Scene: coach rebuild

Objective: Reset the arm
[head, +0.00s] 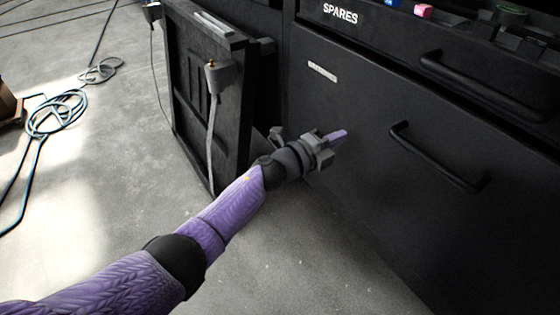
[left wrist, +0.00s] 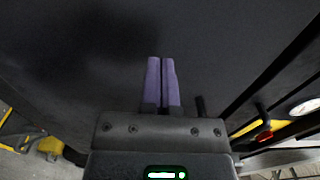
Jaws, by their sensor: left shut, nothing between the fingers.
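My left arm comes in from the lower left in the head view, its purple sleeve stretched toward the black cabinet (head: 350,190). My left gripper (head: 338,135) is shut and empty, in front of the cabinet's lower drawer front, left of its black handle (head: 435,165). In the left wrist view the two purple fingers (left wrist: 162,82) lie side by side before a dark surface. I cannot tell whether the fingertips touch the drawer front. My right gripper shows in neither view.
A black panel (head: 190,90) stands open left of the gripper, with a grey fitting and hanging cable. Coiled blue hose (head: 55,112) lies on the grey floor (head: 100,190) at far left. An upper drawer labelled SPARES (head: 340,13) has small items above it. Floor between is clear.

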